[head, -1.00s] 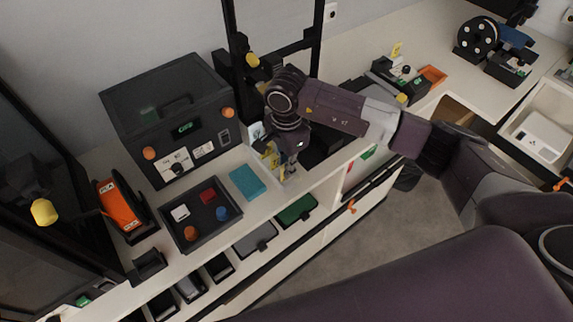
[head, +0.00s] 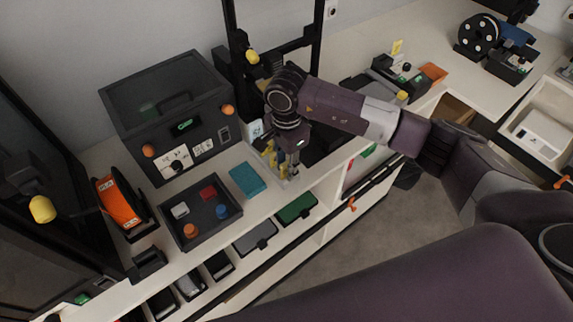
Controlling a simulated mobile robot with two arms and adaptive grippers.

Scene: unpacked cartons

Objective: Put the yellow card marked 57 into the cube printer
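My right gripper (head: 287,171) points down at the front of the counter, just right of a teal block. Yellow pieces (head: 269,156) show close beside its fingers. I cannot tell whether they are cards, whether they are held, or read a number on them. A boxy dark machine (head: 187,132) with a clear lid, green display and orange knobs stands to the left and looks like the cube printer. Another small yellow card (head: 397,47) stands upright at a dark device at the back right; its marking is too small to read. My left gripper is not in view.
A teal block (head: 247,180) lies between the boxy machine and my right gripper. A dark tray (head: 201,213) holds several small coloured pieces. A black open frame (head: 240,70) stands behind my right arm. An orange spool (head: 119,202) stands at left.

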